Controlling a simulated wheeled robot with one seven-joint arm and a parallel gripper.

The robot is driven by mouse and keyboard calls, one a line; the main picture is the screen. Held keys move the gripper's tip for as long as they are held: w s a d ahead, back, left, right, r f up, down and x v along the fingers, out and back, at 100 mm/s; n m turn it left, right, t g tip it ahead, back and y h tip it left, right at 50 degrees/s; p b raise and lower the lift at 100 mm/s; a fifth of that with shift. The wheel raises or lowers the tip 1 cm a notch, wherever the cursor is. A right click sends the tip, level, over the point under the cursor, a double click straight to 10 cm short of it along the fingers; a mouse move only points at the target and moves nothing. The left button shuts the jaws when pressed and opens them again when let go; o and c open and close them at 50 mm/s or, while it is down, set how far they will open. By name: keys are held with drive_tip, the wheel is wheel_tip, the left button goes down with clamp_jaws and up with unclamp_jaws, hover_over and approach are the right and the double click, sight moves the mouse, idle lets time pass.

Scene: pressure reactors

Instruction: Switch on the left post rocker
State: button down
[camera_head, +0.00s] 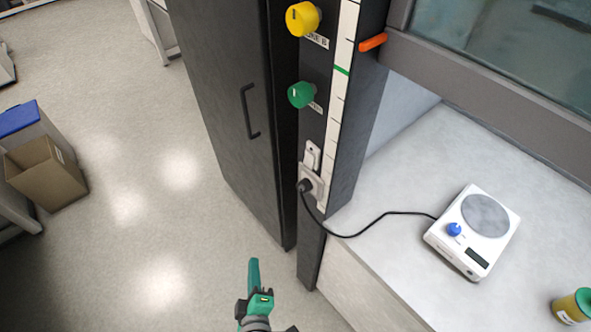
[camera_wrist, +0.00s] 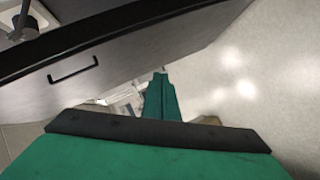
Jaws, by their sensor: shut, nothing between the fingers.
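The left post is a dark upright post (camera_head: 350,150) beside the fume hood opening in the head view. A white rocker switch (camera_head: 312,155) sits on it, just above a socket (camera_head: 311,181) with a black plug in it. I cannot tell the rocker's position. My gripper (camera_head: 254,262) is green, shut and empty, low in the head view, below and left of the rocker and apart from it. In the wrist view my gripper's fingers (camera_wrist: 161,90) are together; the rocker cannot be made out there.
Yellow (camera_head: 302,18) and green (camera_head: 301,94) knobs sit above the rocker. A black cord runs to a white hotplate stirrer (camera_head: 474,230) on the worktop (camera_head: 390,260). A dark cabinet (camera_head: 225,90) with a handle stands left of the post. Open floor lies further left, near a cardboard box (camera_head: 45,172).

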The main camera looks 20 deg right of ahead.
sight(306, 164)
drive_tip(key=w+d+r+g+h, duration=0.1)
drive_tip(key=w+d+r+h, duration=0.1)
drive_tip(key=w+r+h, duration=0.35)
drive_tip(key=w+d+r+h, duration=0.1)
drive_tip(key=w+r+h, duration=0.2)
drive_tip(key=r, duration=0.5)
drive_tip(key=s+r+m+g+h, duration=0.2)
drive_tip(key=r+m+g, duration=0.1)
drive_tip(key=r, duration=0.3)
drive_tip(key=s+r+m+g+h, duration=0.2)
drive_tip(key=r+m+g, duration=0.1)
drive_tip(key=r, duration=0.4)
drive_tip(key=shift+a+g, duration=0.45)
drive_tip(key=shift+g, duration=0.15)
drive_tip(key=shift+s+h, duration=0.1)
drive_tip(key=shift+h, duration=0.15)
drive_tip(key=x, duration=1.4)
drive_tip(key=shift+a, duration=0.15)
